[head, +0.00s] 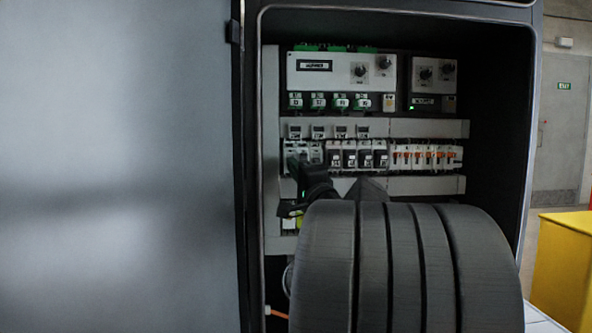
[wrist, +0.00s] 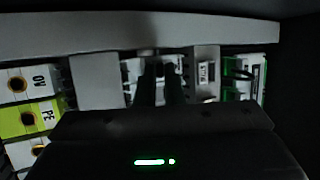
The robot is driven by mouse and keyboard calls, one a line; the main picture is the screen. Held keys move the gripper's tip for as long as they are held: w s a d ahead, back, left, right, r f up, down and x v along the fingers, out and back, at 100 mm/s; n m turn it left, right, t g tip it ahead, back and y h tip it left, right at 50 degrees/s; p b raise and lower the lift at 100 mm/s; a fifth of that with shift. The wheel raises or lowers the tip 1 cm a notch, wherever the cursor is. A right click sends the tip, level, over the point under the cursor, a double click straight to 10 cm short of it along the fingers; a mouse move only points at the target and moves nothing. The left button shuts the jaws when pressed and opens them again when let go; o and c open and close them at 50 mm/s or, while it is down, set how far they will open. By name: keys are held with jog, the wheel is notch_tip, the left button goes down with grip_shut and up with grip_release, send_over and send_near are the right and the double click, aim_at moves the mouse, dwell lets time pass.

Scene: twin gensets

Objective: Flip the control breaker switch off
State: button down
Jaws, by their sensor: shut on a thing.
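The breaker (head: 315,152) is a pale module at the left end of the middle row in the open cabinet. It also shows in the wrist view (wrist: 131,72), behind the fingertips. My gripper (head: 298,164) reaches in from below, and its two dark fingers (wrist: 160,72) are close together on the switch at the breaker's front. The fingers hide most of the switch, so its up or down position cannot be told. I cannot read the breaker's label.
Grey breakers (head: 358,154) and orange-marked breakers (head: 425,157) sit to the right in the same row. A panel with knobs (head: 341,72) is above. Terminals marked 0V and PE (wrist: 28,118) are at the wrist view's left. The cabinet door (head: 115,170) stands at left.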

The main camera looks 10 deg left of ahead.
jog(key=c, duration=1.5)
grip_release()
jog(key=shift+c, duration=0.2)
jog(key=p+v, duration=0.1)
jog(key=v, duration=1.3)
jog(key=shift+a, duration=0.1)
jog(key=b+x, duration=0.1)
jog(key=x, duration=1.3)
